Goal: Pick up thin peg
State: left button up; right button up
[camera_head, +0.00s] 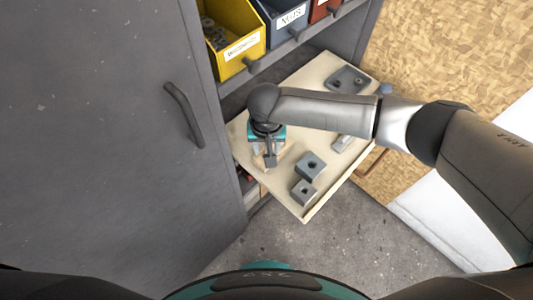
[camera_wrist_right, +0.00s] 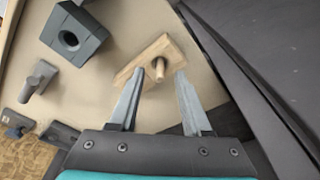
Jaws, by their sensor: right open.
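A thin wooden peg (camera_wrist_right: 159,68) stands in a flat wooden block (camera_wrist_right: 150,58) on the pull-out shelf (camera_head: 305,213). My right gripper (camera_wrist_right: 160,76) is open, and its two fingertips lie on either side of the peg in the right wrist view. I cannot tell whether the fingers touch it. In the head view my right gripper (camera_head: 269,163) points down over the left part of the shelf, and the arm and gripper mostly hide the peg and its block. My left gripper is not in view.
Grey blocks with holes (camera_head: 310,165) (camera_head: 303,192) sit right of the gripper. A grey tray (camera_head: 347,79) lies at the shelf's far end. A yellow bin (camera_head: 240,45) and a blue bin (camera_head: 285,20) stand above. A closed cabinet door (camera_head: 95,130) fills the left.

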grip_shut()
dwell(0.6)
jog(key=shift+r, duration=0.15)
notch_tip(320, 180, up, 20)
jog(key=p, duration=0.4)
jog(key=shift+p, duration=0.35)
